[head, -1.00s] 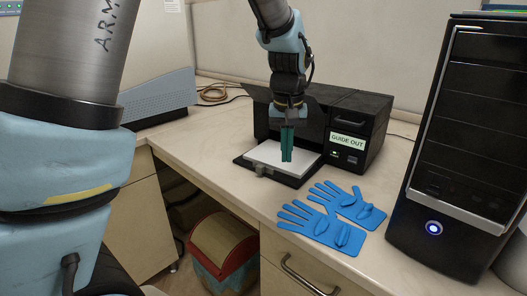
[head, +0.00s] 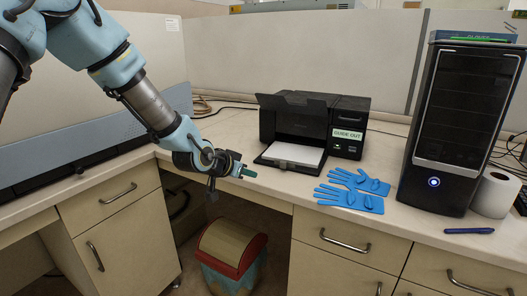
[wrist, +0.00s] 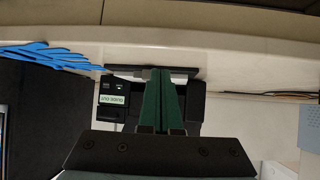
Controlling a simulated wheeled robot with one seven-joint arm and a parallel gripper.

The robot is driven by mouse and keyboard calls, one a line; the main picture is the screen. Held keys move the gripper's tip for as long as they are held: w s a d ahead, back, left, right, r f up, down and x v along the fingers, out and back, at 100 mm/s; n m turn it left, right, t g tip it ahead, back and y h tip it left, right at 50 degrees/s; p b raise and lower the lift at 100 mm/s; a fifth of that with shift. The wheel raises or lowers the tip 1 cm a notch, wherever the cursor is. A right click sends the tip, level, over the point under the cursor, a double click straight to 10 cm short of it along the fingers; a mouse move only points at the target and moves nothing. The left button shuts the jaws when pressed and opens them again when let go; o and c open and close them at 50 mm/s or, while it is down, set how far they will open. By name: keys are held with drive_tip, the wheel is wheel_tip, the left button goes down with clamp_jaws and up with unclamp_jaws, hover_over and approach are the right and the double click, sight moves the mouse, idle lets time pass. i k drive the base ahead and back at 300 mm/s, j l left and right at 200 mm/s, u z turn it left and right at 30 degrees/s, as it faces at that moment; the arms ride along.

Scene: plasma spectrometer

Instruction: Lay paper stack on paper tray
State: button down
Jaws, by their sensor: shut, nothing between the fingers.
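The white paper stack (head: 293,153) lies flat on the black paper tray (head: 270,162) at the front of the black printer in the head view. My gripper (head: 250,173) is in front and to the left of the tray, off the front edge of the counter, apart from the paper. Its green fingers are shut with nothing between them. In the wrist view the shut fingers (wrist: 160,85) point toward the counter edge and cover part of the printer; the tray edge (wrist: 185,72) shows behind them, and the paper's face cannot be made out.
The black printer (head: 350,125) stands behind the tray. Blue gloves (head: 350,197) lie to its right, beside a black computer tower (head: 450,130). A paper roll (head: 494,195) and a pen (head: 469,231) are farther right. A red-rimmed bin (head: 232,250) stands below the counter.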

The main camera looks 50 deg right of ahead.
sight(305, 156)
drive_tip(key=l, duration=0.5)
drive_tip(key=i+l, duration=0.15)
drive_tip(key=l, duration=0.85)
